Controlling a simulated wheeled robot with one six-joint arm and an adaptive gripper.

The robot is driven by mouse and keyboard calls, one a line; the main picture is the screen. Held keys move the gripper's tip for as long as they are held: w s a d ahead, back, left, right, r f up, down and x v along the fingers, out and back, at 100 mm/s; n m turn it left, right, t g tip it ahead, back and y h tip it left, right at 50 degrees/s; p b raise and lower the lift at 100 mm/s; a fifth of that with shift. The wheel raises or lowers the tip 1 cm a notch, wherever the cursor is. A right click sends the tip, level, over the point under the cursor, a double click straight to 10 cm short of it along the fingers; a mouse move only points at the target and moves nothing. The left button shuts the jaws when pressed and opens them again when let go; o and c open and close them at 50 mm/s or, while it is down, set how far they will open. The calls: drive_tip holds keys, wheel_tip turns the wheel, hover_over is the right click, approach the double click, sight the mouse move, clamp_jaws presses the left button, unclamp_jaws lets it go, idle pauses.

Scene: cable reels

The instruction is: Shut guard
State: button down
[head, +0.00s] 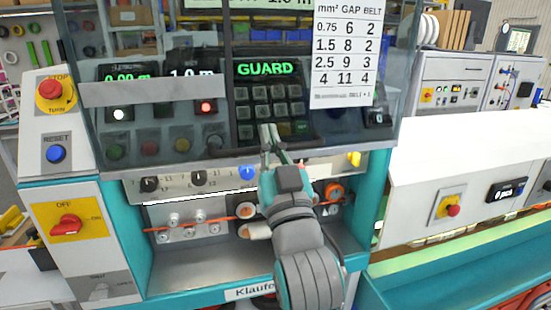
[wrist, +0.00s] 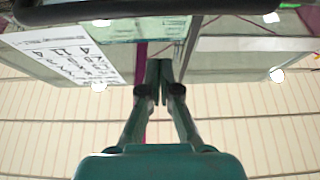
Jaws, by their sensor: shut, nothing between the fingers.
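The guard (head: 190,60) is a clear, tinted panel across the front of the cable machine, with a white chart (head: 343,55) on its right side. Its lower edge hangs in front of the control panel, above the knob strip. A dark handle bar (head: 308,149) runs along its lower middle. The display behind it reads "GUARD" in green. My gripper (head: 268,136) points up at the handle area, in front of the keypad; I cannot tell whether it touches. In the wrist view my fingers (wrist: 160,78) are together and empty, and a dark bar (wrist: 100,10) crosses the top.
Below the guard are a strip with knobs (head: 198,178) and rollers with an orange cable (head: 190,228). A red stop button (head: 50,89), blue reset button (head: 56,154) and red rotary switch (head: 66,225) stand at left. A white-topped machine (head: 470,150) stands at right.

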drive_tip(key=shift+w+a+f, duration=0.2)
drive_tip(key=shift+w+f, duration=0.5)
drive_tip(key=shift+w+a+f, duration=0.2)
drive_tip(key=shift+w+f, duration=0.45)
drive_tip(key=shift+f, duration=0.05)
drive_tip(key=shift+f, duration=0.1)
